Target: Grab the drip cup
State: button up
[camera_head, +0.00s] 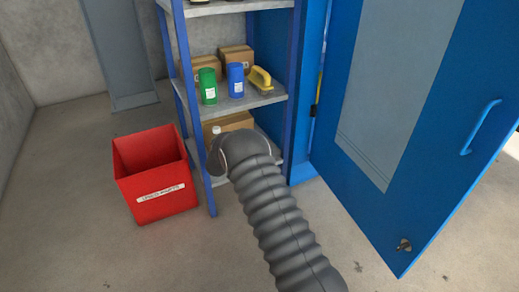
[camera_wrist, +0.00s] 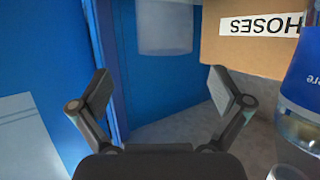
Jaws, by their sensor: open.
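In the wrist view my gripper (camera_wrist: 160,90) is open, its two fingers spread wide with nothing between them. A translucent, pale cup-shaped thing (camera_wrist: 165,27) shows beyond the fingers at the top middle, cut by the frame edge. I cannot tell for sure that it is the drip cup. In the head view my grey ribbed arm reaches toward the lower part of the shelf rack, and its end hides the gripper. A small white-topped thing (camera_head: 216,130) shows just left of the arm's end.
A box marked HOSES (camera_wrist: 258,40) appears upside down, with a blue-labelled clear bottle (camera_wrist: 300,75) to its right. In the head view a red bin (camera_head: 155,175) stands left of the shelf rack (camera_head: 183,75). An open blue door (camera_head: 420,110) stands right. Floor in front is clear.

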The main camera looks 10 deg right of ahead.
jog(key=b+x, duration=0.1)
jog(key=x, duration=1)
jog(key=shift+w+a+f, duration=0.15)
jog(key=shift+w+f, duration=0.05)
jog(key=shift+w, duration=0.1)
jog(key=c, duration=0.9)
